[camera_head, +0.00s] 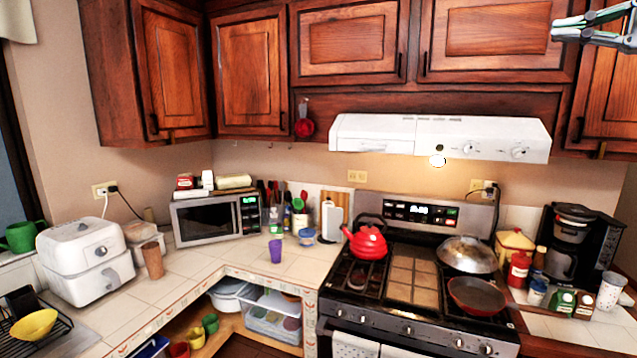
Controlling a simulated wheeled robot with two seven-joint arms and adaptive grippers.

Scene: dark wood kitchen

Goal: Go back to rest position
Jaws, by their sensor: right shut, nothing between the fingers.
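My right gripper (572,30) shows at the top right corner of the head view, raised in front of the upper cabinets, with its fingers pointing left. It is shut with nothing held. It is well above the counter and apart from the objects there. Part of it is cut off by the right edge of the picture. My left gripper is not in view.
Wooden upper cabinets (348,42) and a white range hood (440,137) span the back. The stove carries a red kettle (366,242) and pans (476,296). A coffee maker (577,245) stands right, a microwave (215,218) and white air fryer (85,262) left.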

